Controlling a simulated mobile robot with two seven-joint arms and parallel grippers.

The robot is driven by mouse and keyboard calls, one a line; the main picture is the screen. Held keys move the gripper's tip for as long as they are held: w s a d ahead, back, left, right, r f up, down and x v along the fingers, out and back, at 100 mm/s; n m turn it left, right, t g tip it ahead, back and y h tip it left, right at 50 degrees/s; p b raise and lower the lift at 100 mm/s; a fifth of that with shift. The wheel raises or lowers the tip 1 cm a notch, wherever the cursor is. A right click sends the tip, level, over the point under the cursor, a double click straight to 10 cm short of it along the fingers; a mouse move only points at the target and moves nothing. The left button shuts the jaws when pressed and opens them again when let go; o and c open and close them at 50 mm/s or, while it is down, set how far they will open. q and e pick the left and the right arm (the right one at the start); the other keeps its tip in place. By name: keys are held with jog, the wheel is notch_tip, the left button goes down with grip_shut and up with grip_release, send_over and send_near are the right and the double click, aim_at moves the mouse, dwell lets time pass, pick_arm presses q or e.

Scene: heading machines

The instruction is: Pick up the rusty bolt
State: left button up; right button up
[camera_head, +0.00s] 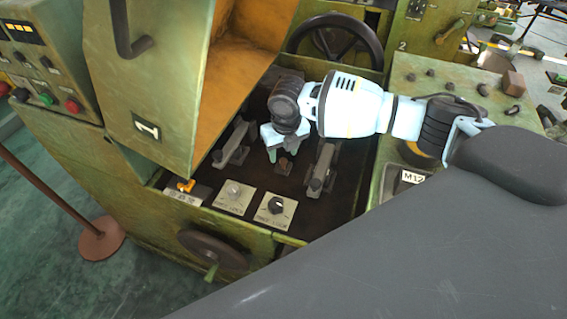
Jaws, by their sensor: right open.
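A small reddish-brown piece (284,165), which looks like the rusty bolt, is on the dark floor of the machine's open compartment. My right gripper (282,150) points down just above it, with its arm coming in from the right. Its light blue fingers are apart, and I see nothing held between them. I cannot tell whether a fingertip touches the bolt. The gripper hides part of the area around it. My left gripper is not in view.
Grey metal brackets stand left (232,150) and right (321,168) of the bolt. A raised green cover (150,90) is at the left, and a black handwheel (337,42) is behind.

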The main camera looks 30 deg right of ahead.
aim_at(284, 160)
notch_tip(284, 160, down, 4)
jog(key=shift+w+d+r, duration=0.1)
jog(key=shift+r, duration=0.1)
grip_shut()
